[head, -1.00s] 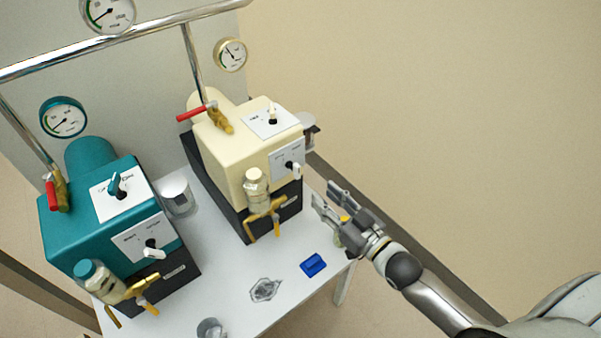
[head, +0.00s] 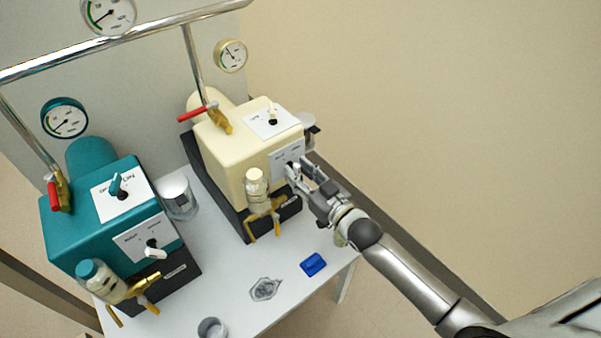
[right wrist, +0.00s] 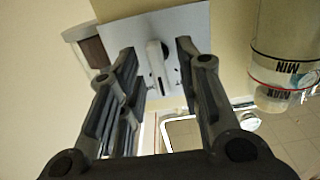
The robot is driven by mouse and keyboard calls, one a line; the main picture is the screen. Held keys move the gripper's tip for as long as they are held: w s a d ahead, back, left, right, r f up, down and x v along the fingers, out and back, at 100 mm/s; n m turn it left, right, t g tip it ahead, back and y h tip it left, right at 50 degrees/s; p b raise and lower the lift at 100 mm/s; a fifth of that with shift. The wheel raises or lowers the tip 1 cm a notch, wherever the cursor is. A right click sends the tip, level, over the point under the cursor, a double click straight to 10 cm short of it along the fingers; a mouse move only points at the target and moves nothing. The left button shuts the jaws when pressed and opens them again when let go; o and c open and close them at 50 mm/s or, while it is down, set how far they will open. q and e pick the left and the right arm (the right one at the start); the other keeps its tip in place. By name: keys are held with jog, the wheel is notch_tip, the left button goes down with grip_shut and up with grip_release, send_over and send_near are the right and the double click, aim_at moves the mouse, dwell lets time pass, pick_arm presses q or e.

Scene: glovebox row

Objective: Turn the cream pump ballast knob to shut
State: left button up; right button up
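The cream pump (head: 235,145) stands at the back right of the white table. Its front plate (head: 284,150) carries the ballast knob, which my right gripper mostly hides in the head view. In the right wrist view the white knob (right wrist: 157,65) stands between my fingers, with gaps on both sides. My right gripper (right wrist: 160,72) is open around or just before the knob; I cannot tell the exact depth. In the head view the right gripper (head: 300,172) is close to the plate. A second white knob (head: 272,114) sits on the pump's top. My left gripper is not in view.
The pump's oil bottle (head: 257,188) and brass tap (head: 264,216) are just left of my right gripper. A teal pump (head: 105,215) stands at left.

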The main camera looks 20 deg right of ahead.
grip_shut()
jog(key=shift+n, duration=0.3)
jog(key=shift+n+p, duration=0.45)
jog(key=shift+n, duration=0.75)
jog(key=shift+a+n, duration=0.1)
jog(key=shift+n, duration=1.3)
grip_release()
